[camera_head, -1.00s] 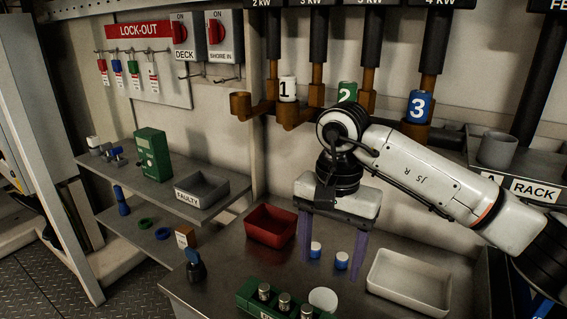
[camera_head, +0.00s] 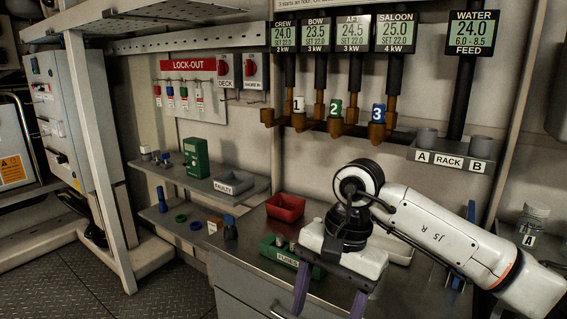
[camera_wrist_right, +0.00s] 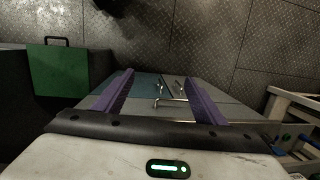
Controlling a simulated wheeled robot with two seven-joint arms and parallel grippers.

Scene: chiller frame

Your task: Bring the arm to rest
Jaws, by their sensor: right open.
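My right arm (camera_head: 425,225) comes in from the right in the head view. Its gripper (camera_head: 328,304) hangs in front of the workbench, purple fingers pointing down, apart and empty. In the right wrist view the two purple fingers (camera_wrist_right: 160,98) stand wide apart with nothing between them. Beyond them are the bench's drawer fronts, metal handles (camera_wrist_right: 170,102) and the floor. My left gripper is not in view.
The bench (camera_head: 250,250) holds a red bin (camera_head: 286,207), a green fuse block (camera_head: 285,256) and a pale tray (camera_head: 398,248), partly hidden by my arm. A grey FAULTY tray (camera_head: 234,183) is on the side shelf. Open floor (camera_head: 165,285) lies at front left.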

